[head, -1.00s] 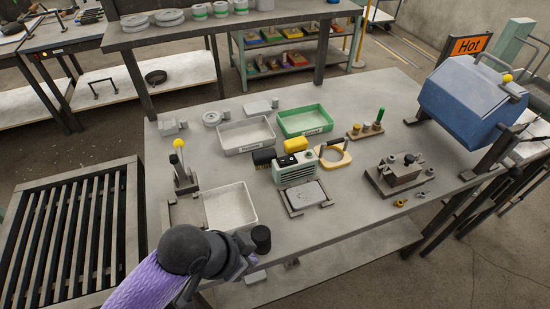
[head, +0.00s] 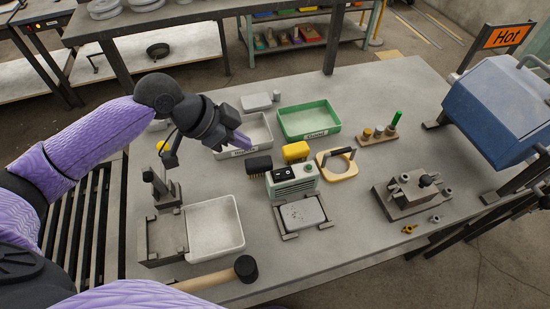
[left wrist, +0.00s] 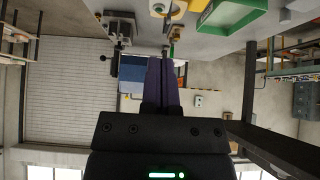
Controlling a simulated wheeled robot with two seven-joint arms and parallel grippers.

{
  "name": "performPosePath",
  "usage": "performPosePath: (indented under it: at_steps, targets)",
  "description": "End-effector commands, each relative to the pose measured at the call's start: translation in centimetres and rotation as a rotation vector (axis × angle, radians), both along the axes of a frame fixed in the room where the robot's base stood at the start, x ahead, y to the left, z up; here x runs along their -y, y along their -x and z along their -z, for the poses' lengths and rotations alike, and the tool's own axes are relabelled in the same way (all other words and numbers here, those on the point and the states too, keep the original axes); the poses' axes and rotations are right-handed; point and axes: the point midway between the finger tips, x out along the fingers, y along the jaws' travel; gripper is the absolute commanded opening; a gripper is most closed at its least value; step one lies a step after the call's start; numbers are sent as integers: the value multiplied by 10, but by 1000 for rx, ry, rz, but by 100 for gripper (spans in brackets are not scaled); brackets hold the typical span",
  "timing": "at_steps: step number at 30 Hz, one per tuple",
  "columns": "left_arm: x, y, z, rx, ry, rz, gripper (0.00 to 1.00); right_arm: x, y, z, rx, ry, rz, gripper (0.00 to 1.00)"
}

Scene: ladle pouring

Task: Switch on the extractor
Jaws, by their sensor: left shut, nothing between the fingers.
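The extractor appears to be the small pale-green box (head: 292,182) with a grille on its front, near the middle of the table. Its black top (head: 284,171) bears small white marks; the switch's position is too small to tell. My left gripper (head: 243,140) is shut and empty, its purple fingers above the grey tray, behind and left of the box and apart from it. In the left wrist view the shut fingers (left wrist: 160,75) point away from the camera. My right gripper is not in view.
A black brush (head: 259,165) and a yellow block (head: 295,151) stand close behind the box. A grey plate (head: 302,213) lies in front. Green (head: 310,137) and white (head: 243,233) trays flank the area. A mallet (head: 245,268) lies at the front edge. A blue box (head: 500,105) stands right.

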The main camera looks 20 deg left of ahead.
Motion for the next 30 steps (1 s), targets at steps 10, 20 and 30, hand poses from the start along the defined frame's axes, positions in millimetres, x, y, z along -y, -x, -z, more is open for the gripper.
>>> performPosePath:
  at_steps: [10,20,30]
  targets:
    - [18,-12,29,-1,3,0,0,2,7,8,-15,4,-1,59]
    - [53,-35,86,-2,2,0,0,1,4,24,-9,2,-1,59]
    - [47,-32,119,0,-1,-1,0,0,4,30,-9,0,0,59]
